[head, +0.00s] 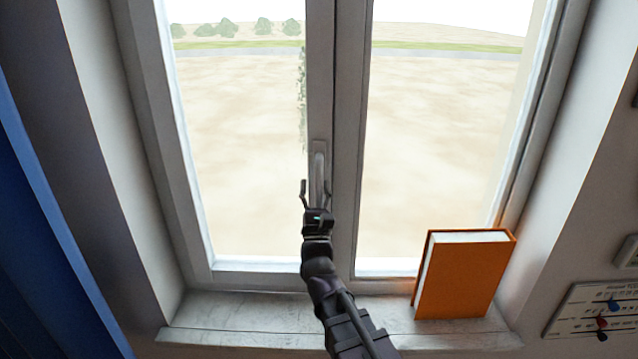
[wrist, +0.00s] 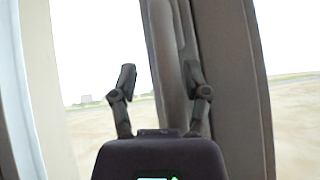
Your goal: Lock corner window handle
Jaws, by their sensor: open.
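The grey window handle (head: 319,164) is on the middle frame post between the two panes. Its lever looks roughly vertical, along the post, with its lower part close to or behind my gripper. My gripper (head: 315,187) is open in front of the lower lever, one finger on each side in the head view. In the wrist view, my gripper (wrist: 161,78) has its fingers spread wide. The handle (wrist: 185,42) shows there nearer the right finger, which overlaps its lower end. I cannot tell whether that finger touches it.
An orange book (head: 462,277) stands on the right of the window sill (head: 230,312). A panel with coloured knobs (head: 590,312) is on the wall at the lower right. A blue surface (head: 40,230) fills the left edge. The sill's left part is clear.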

